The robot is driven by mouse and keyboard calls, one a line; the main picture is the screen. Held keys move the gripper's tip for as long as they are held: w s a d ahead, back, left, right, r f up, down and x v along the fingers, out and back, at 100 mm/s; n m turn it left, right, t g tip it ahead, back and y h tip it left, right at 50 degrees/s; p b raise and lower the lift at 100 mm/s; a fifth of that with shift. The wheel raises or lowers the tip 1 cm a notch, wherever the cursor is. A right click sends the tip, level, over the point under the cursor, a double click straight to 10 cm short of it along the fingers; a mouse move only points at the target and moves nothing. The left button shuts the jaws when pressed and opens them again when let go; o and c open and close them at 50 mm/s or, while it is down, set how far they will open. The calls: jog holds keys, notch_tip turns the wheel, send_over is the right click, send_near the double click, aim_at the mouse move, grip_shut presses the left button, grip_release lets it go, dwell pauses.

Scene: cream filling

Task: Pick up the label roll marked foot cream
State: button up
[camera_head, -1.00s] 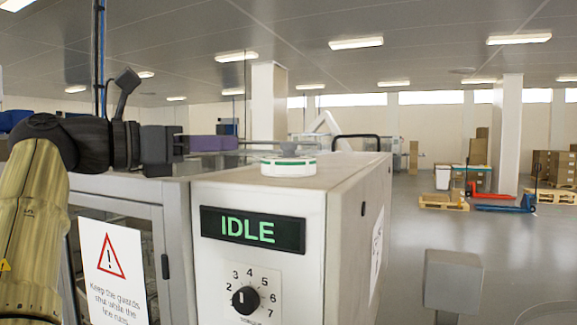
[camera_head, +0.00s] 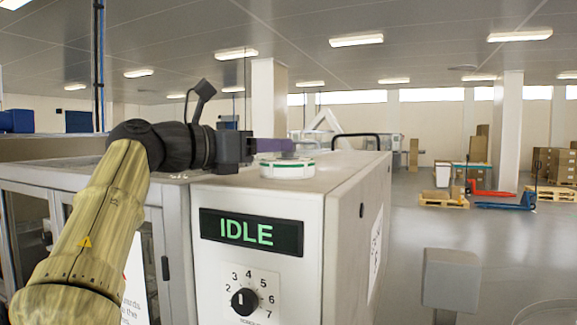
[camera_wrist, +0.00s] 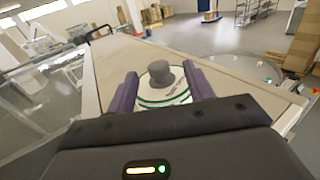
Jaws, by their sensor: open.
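A white label roll (camera_head: 287,169) with green bands lies flat on top of the machine cabinet (camera_head: 345,170). In the wrist view the roll (camera_wrist: 150,98) has a grey knob (camera_wrist: 161,72) standing at its middle. Its print is too small to read, so I cannot tell whether it says foot cream. My gripper (camera_head: 280,145) is open at the roll, its purple fingers at about knob height in the head view. In the wrist view my gripper (camera_wrist: 162,78) has one finger on each side of the roll, which shows between them. Contact cannot be made out.
The cabinet front has an IDLE display (camera_head: 251,232) and a numbered dial (camera_head: 245,301). A black handle (camera_head: 356,137) stands up behind the roll. A round clear disc (camera_wrist: 235,70) lies to the right in the wrist view. Pallets and boxes stand far off.

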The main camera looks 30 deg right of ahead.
jog(key=d, duration=0.2)
jog(key=w+d+p, duration=0.1)
jog(key=d, duration=0.2)
jog(key=shift+f+p, duration=0.1)
jog(key=shift+p, duration=0.2)
jog(key=shift+a, duration=0.15)
jog(key=c, duration=1.1)
notch_tip(320, 180, up, 10)
jog(key=p, duration=0.4)
